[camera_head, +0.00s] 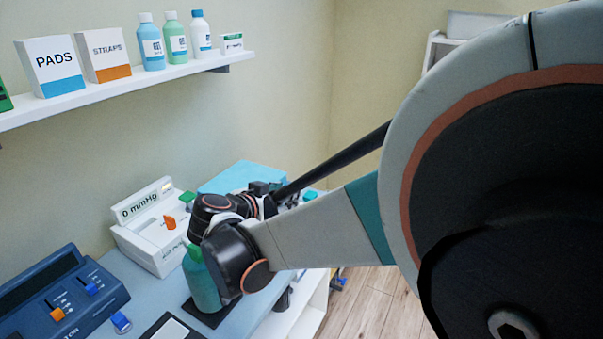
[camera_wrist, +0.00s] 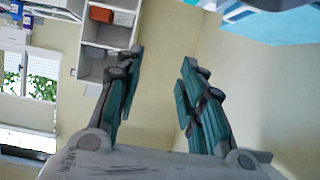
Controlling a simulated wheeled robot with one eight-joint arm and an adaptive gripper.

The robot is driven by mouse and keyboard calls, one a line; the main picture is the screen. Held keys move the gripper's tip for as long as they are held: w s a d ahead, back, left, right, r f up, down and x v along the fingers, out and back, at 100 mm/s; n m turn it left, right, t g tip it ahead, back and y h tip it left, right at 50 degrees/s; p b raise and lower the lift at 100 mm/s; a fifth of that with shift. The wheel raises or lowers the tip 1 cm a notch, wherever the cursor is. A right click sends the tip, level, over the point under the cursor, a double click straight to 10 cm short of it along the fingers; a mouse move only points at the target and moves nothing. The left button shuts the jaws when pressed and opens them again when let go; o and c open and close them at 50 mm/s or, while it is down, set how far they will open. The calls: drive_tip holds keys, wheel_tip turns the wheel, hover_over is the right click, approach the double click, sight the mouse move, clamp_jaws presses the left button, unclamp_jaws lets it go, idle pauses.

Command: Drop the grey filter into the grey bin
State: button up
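I cannot make out a grey filter or a grey bin in either view. My gripper (camera_wrist: 160,65) is open in the wrist view, its two teal-padded fingers wide apart with only bare wall showing between them. In the head view my arm reaches over the table (camera_head: 140,290), and its wrist hides most of the gripper and part of the tabletop behind it.
On the table are a white pressure device (camera_head: 150,240), a blue control box (camera_head: 45,305), a green pump bottle (camera_head: 203,288) and a light blue block (camera_head: 240,177). A wall shelf (camera_head: 120,88) holds boxes and bottles. Wooden floor (camera_head: 365,305) shows at the right.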

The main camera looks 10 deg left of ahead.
drive_tip(key=w+d+f+p, duration=0.2)
drive_tip(key=d, duration=2.3)
drive_tip(key=shift+w+d+n+y, duration=0.2)
drive_tip(key=shift+d+n+y, duration=0.1)
drive_tip(key=shift+y, duration=0.1)
drive_tip(key=shift+a, duration=0.1)
drive_tip(key=s+d+r+n+g, duration=0.1)
drive_tip(key=s+d+r+g, duration=0.25)
drive_tip(key=s+d, duration=0.6)
drive_tip(key=s+a+n+g+y, duration=0.1)
drive_tip(key=s+y, duration=0.1)
drive_tip(key=s, duration=0.7)
drive_tip(key=s+a+n+g+y, duration=0.1)
drive_tip(key=s+a+y, duration=0.1)
drive_tip(key=s, duration=0.7)
drive_tip(key=shift+n, duration=0.3)
drive_tip(key=shift+a+r, duration=0.1)
